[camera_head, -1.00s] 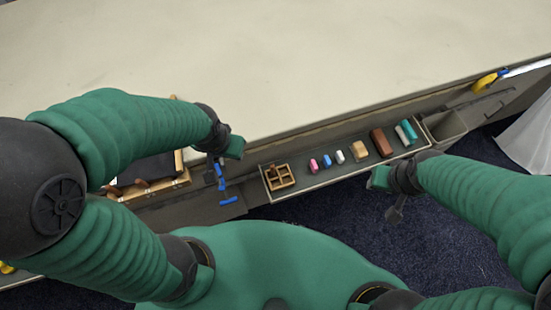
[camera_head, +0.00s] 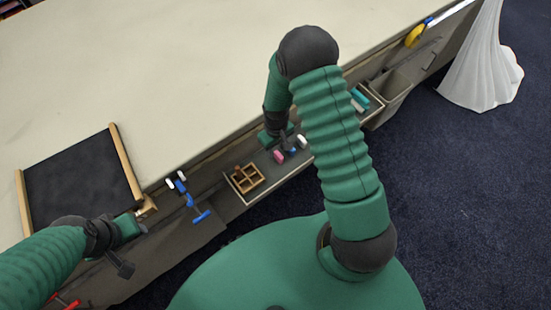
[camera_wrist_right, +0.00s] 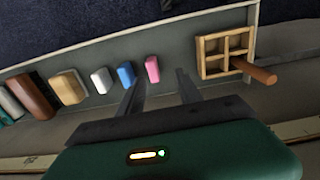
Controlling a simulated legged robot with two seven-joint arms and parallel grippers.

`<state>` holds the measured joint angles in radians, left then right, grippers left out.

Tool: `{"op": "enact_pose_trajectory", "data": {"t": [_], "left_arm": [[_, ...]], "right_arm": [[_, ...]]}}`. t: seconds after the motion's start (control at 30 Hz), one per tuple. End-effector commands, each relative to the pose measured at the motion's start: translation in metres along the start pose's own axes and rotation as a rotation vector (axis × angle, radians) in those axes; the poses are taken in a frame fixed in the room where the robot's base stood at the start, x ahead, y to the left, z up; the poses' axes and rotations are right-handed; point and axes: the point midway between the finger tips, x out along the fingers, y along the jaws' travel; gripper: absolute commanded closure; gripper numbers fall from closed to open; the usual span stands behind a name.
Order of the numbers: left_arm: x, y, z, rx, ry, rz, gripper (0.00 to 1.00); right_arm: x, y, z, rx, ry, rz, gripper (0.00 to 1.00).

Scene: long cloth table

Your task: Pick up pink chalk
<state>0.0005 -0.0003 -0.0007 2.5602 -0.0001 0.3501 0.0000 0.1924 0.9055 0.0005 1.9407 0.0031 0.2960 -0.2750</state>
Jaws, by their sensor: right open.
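The pink chalk (camera_head: 278,156) lies in the grey tray along the table's front side. It also shows in the right wrist view (camera_wrist_right: 152,69), just beyond my right gripper's fingertips and between their lines, nearer the left finger. My right gripper (camera_wrist_right: 161,80) is open and empty, with one finger on each side of the view's middle. In the head view my right gripper (camera_head: 277,138) hangs over the tray, close to the pink chalk. My left gripper (camera_head: 138,224) is beside the blackboard, far from the chalk; its jaw state is unclear.
A blue piece (camera_wrist_right: 126,74) lies close beside the pink chalk, then a white piece (camera_wrist_right: 100,80), a tan block (camera_wrist_right: 68,87) and a brown block (camera_wrist_right: 30,95). On the other side stands a wooden divided box (camera_wrist_right: 225,45). A framed blackboard (camera_head: 80,180) lies at the left.

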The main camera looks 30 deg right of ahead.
Motion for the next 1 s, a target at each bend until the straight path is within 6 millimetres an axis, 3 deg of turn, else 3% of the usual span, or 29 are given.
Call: {"op": "enact_pose_trajectory", "data": {"t": [0.43, 0.7, 1.0], "left_arm": [[-0.003, 0.001, -0.001, 0.002, 0.0, 0.0, 0.64], [-0.003, 0.0, -0.001, 0.001, 0.0, 0.0, 0.64], [-0.003, 0.0, -0.001, 0.001, 0.0, 0.0, 0.64]], "right_arm": [[0.066, -0.001, -0.001, 0.001, -0.001, 0.003, 0.58], [0.073, 0.001, -0.002, 0.001, 0.001, 0.002, 0.58], [0.073, 0.002, -0.002, 0.002, 0.001, 0.001, 0.96]]}}
